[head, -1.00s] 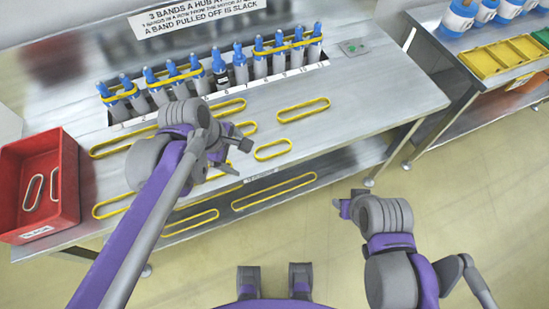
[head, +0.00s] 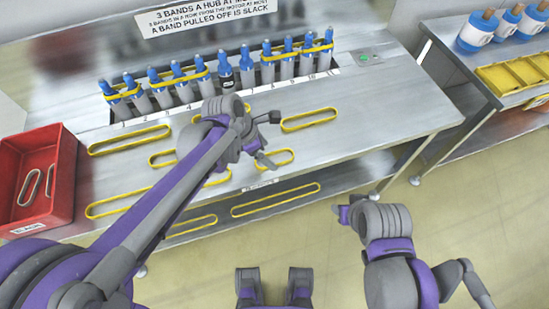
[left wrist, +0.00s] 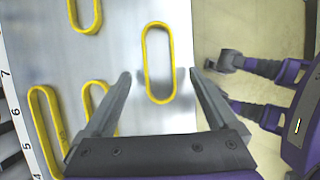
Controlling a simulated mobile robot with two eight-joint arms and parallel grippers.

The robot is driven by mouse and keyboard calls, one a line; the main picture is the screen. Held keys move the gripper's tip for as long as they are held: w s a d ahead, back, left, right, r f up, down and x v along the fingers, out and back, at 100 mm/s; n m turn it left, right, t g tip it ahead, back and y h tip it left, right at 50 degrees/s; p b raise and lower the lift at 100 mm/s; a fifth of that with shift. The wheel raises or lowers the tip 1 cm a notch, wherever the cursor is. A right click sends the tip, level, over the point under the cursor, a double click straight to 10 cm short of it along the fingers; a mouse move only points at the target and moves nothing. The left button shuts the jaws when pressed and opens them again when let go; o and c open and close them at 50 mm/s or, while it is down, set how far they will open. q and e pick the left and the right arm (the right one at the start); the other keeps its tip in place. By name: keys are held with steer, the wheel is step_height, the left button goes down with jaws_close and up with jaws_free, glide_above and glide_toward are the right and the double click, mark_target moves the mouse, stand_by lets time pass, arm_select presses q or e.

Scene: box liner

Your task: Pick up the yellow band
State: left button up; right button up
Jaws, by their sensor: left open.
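Several yellow bands lie on the metal table. One small band (head: 287,152) lies near the front edge, partly behind my left gripper (head: 274,140). In the left wrist view, a yellow band (left wrist: 146,62) lies flat below and between the two fingers of the left gripper (left wrist: 161,76), which are open and empty. Other bands include a right one (head: 310,126), a far left one (head: 130,151) and a front left one (head: 110,213). My right gripper (head: 346,213) hangs over the floor at the right; its finger opening is unclear.
A row of blue-topped hubs (head: 226,77) stands at the table's back, several joined by yellow bands. A red bin (head: 60,195) with pale loops is at the left. More bands (head: 275,212) lie below the front edge. A second table (head: 460,60) with yellow trays is at the right.

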mark_target(276, 160)
arm_select(q)
steer(key=shift+x, duration=1.5)
steer(key=shift+d, duration=0.1)
steer(key=c, duration=1.4)
step_height(276, 160, up, 10)
steer(key=shift+r+p, duration=0.1)
steer(key=shift+p, duration=0.35)
